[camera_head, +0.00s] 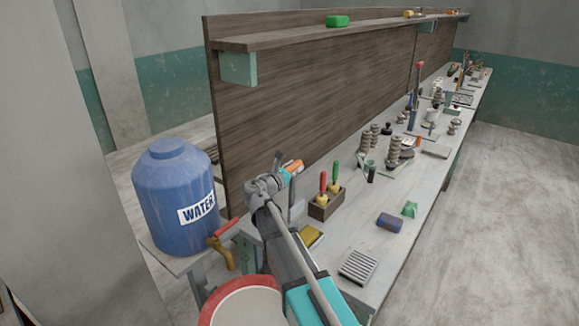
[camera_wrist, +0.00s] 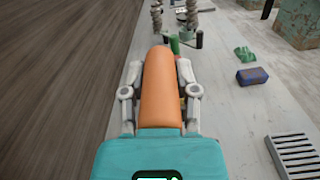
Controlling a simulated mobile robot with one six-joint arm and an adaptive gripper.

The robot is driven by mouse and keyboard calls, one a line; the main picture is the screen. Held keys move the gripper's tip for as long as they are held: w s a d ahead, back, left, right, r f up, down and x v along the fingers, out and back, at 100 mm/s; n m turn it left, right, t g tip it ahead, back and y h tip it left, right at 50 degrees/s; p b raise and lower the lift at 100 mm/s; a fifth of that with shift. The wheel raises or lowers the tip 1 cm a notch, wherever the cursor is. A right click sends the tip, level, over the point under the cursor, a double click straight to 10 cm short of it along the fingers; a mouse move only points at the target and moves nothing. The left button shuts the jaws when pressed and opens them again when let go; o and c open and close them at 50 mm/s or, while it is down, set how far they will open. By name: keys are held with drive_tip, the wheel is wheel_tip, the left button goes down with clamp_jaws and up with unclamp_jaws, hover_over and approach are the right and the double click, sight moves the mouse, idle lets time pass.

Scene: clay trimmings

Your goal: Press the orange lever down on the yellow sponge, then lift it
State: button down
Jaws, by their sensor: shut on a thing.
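The orange lever (camera_head: 293,166) is a thick rounded handle, held up above the near end of the bench. In the wrist view the lever (camera_wrist: 160,95) fills the middle, between the two grey fingers of my gripper (camera_wrist: 162,72). My gripper (camera_head: 284,174) is shut on it. The yellow sponge (camera_head: 309,236) lies low on the bench, below the lever and apart from it in the head view. In the wrist view the sponge cannot be made out; the lever and gripper cover much of the bench there.
A wooden block with red- and green-handled tools (camera_head: 325,207) stands close right of my gripper. A ribbed grey tray (camera_head: 358,266), a blue block (camera_head: 389,222) and a green piece (camera_head: 410,209) lie further right. A blue water barrel (camera_head: 175,200) stands left. A wooden back panel (camera_head: 300,100) rises behind.

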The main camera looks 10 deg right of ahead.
drive_tip(key=shift+c, duration=1.8)
unclamp_jaws()
drive_tip(key=shift+a, duration=0.1)
drive_tip(key=v, duration=1.1)
drive_tip(key=shift+s+a, duration=0.25)
drive_tip(key=shift+s, duration=0.05)
drive_tip(key=shift+c, duration=0.3)
